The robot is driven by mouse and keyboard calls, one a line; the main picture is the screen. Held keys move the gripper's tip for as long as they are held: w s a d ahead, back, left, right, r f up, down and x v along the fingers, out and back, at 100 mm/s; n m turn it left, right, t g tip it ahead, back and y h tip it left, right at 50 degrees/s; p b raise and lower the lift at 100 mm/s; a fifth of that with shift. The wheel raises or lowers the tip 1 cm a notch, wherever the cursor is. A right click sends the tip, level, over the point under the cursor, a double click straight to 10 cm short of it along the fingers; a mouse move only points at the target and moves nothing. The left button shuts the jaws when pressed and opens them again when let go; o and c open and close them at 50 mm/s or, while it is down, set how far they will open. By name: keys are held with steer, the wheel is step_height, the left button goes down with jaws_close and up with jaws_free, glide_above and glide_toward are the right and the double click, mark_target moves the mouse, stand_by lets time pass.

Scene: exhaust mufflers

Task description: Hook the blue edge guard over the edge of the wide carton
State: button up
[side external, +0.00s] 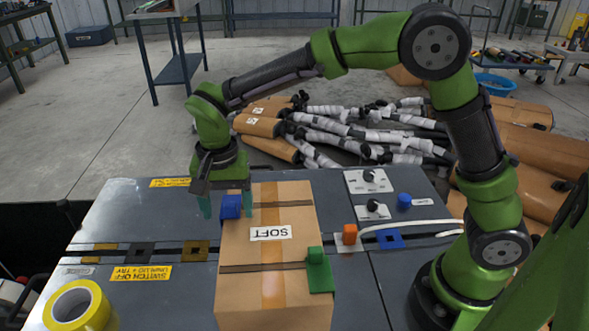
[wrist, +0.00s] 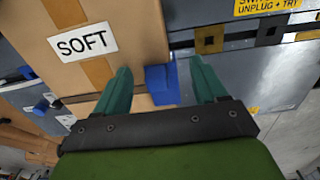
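The wide carton (side external: 240,290) stands on the grey bench with a "SOFT" label on top. The blue edge guard (side external: 231,207) is at the carton's left edge, near the far strap line. It also shows in the wrist view (wrist: 161,85), overlapping the carton's edge (wrist: 150,35). My gripper (side external: 225,207) is lowered there with its teal fingers apart, one on each side of the guard. In the wrist view my gripper (wrist: 162,72) shows a gap between each finger and the guard. Whether the guard's inner lip sits against the carton is hidden.
A green guard (side external: 319,272) sits on the carton's right edge. A yellow tape roll (side external: 76,306) lies at the bench's front left. An orange block (side external: 350,234), blue plate (side external: 389,239) and blue knob (side external: 404,200) are to the right.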

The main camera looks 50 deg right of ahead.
step_height(320, 180, up, 17)
steer(key=s+d+f+n+t+y, duration=0.1)
steer(key=s+d+f+n+t, duration=0.1)
steer(key=s+d, duration=0.6)
steer(key=s+d+f+n+t+y, duration=0.1)
steer(key=s+d+f+n+t, duration=0.2)
steer(key=s+d, duration=0.5)
steer(key=shift+s+f+t, duration=0.5)
steer(key=shift+s+t, duration=0.1)
steer(key=shift+t, duration=0.5)
